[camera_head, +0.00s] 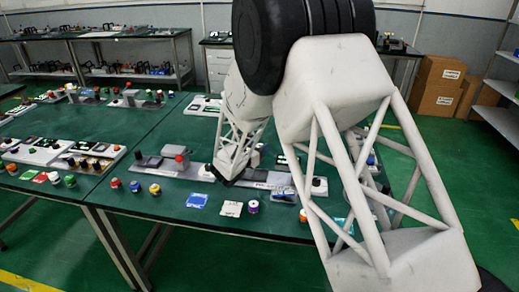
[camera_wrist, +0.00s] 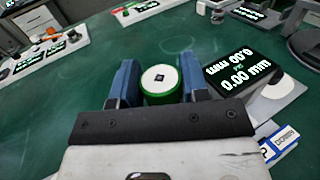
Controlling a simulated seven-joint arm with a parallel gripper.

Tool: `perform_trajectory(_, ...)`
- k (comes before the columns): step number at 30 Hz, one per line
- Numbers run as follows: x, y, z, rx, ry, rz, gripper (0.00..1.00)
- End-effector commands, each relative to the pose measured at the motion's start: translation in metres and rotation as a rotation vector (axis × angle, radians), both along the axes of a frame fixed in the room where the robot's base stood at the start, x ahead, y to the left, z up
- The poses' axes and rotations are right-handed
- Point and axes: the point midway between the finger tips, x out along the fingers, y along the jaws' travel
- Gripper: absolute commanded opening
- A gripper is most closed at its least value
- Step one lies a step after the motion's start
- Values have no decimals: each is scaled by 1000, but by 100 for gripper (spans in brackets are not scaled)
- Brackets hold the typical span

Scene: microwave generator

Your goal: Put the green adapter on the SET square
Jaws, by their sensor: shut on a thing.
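The green adapter (camera_wrist: 159,99), a short round piece with a green side and a white top with a small dark mark, is between the blue fingers of my gripper (camera_wrist: 159,84) in the wrist view. The fingers are shut on it, one on each side. In the head view my gripper (camera_head: 226,178) is over the middle of the near green table, and I cannot make out the adapter there.
A black display reading 0.00 mm (camera_wrist: 243,70) stands right of the adapter in the wrist view. Several coloured pieces and a grey fixture (camera_head: 165,163) are to the left. Bare table lies between them.

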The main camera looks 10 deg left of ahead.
Motion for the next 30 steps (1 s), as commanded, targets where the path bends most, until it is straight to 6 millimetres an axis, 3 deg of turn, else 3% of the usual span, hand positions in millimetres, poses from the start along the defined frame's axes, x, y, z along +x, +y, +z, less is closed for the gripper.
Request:
perform_trajectory(20,2,5,6,2,-1,18,9)
perform_trajectory(30,11,32,40,2,-3,117,9)
